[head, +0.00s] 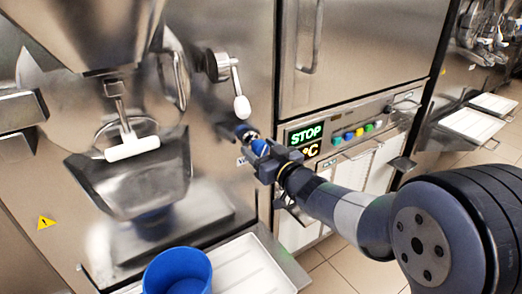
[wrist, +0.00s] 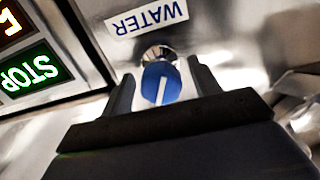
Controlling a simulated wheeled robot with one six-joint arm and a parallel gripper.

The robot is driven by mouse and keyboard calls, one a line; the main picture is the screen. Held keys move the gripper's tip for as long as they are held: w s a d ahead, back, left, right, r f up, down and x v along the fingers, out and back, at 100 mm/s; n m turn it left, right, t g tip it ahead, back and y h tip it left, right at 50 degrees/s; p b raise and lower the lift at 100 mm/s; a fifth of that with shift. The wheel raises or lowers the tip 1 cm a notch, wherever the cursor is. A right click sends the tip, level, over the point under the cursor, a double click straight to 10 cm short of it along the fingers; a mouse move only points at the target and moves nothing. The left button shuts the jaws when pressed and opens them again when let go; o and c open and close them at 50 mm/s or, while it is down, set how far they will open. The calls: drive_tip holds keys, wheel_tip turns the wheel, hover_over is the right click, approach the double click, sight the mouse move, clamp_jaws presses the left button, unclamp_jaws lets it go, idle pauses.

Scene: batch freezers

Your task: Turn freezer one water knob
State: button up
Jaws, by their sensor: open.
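The blue water knob (wrist: 161,84) has a white pointer line and sits on a round metal base in the steel panel. A white label reading WATER (wrist: 147,17) is beside it in the wrist view. My gripper (wrist: 160,88) is open, with one finger on each side of the knob; I cannot tell whether either finger touches it. In the head view my gripper (head: 252,146) reaches the freezer's front panel left of the STOP display. A bit of blue shows at its fingers, and the rest of the knob is hidden there.
A lever with a white handle (head: 241,106) hangs just above my gripper. The STOP display (head: 305,133) and a row of coloured buttons (head: 348,135) are to the right. A blue bucket (head: 178,272) stands on a white tray (head: 250,268) below.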

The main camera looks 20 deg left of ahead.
drive_tip(key=c, duration=1)
drive_tip(key=shift+m+p, duration=0.4)
drive_tip(key=shift+p, duration=0.1)
drive_tip(key=shift+r+m+p, duration=0.15)
drive_tip(key=shift+m+p, duration=0.85)
drive_tip(key=m+p, duration=0.2)
drive_tip(key=m, duration=0.1)
drive_tip(key=shift+p, duration=0.3)
drive_tip(key=m+p, duration=0.3)
drive_tip(key=m, duration=0.3)
drive_tip(key=shift+s+m, duration=0.1)
drive_tip(key=shift+m, duration=0.3)
